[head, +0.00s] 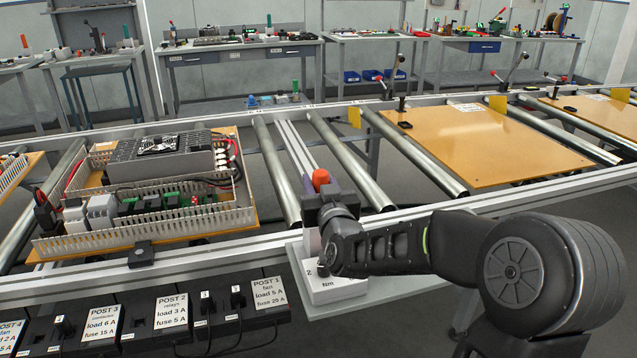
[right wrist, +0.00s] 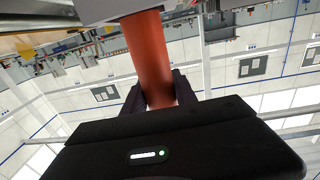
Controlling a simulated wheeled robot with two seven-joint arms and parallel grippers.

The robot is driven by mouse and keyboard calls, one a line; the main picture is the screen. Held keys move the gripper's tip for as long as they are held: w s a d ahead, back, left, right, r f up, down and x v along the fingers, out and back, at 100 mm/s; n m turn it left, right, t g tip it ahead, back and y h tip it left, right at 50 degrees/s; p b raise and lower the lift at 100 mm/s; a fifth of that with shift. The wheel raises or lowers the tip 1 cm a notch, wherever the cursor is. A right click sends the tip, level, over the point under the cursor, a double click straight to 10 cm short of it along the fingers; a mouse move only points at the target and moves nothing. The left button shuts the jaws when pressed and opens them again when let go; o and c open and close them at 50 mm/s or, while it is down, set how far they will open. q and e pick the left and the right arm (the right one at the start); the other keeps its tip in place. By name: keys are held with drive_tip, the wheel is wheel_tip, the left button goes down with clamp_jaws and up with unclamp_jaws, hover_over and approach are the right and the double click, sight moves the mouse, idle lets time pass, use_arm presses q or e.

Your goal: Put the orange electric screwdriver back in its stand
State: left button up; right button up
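The orange screwdriver (head: 320,178) shows its rounded orange top just above my right gripper (head: 328,205) in the head view. In the right wrist view its orange body (right wrist: 150,55) stands between the two dark fingers (right wrist: 160,92), which press against it on both sides. The pale stand (head: 332,291), marked "2" and "Nm", is directly below the gripper on a light shelf. A grey block (right wrist: 105,8) lies at the far end of the orange body in the wrist view. My gripper and arm hide the screwdriver's lower part, so I cannot tell whether it is seated. My left gripper is not in view.
A wiring duct panel (head: 60,243) with modules lies on the roller conveyor at left. An empty tan board (head: 480,150) lies at right. Labelled post boxes (head: 170,312) line the front edge. Bare rollers (head: 348,160) are behind the gripper. Workbenches stand farther back.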

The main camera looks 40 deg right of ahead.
drive_tip(key=o, duration=0.5)
drive_tip(key=shift+s, duration=0.1)
drive_tip(key=v, duration=0.7)
drive_tip(key=shift+s+a, duration=0.2)
drive_tip(key=shift+s, duration=0.1)
idle(0.7)
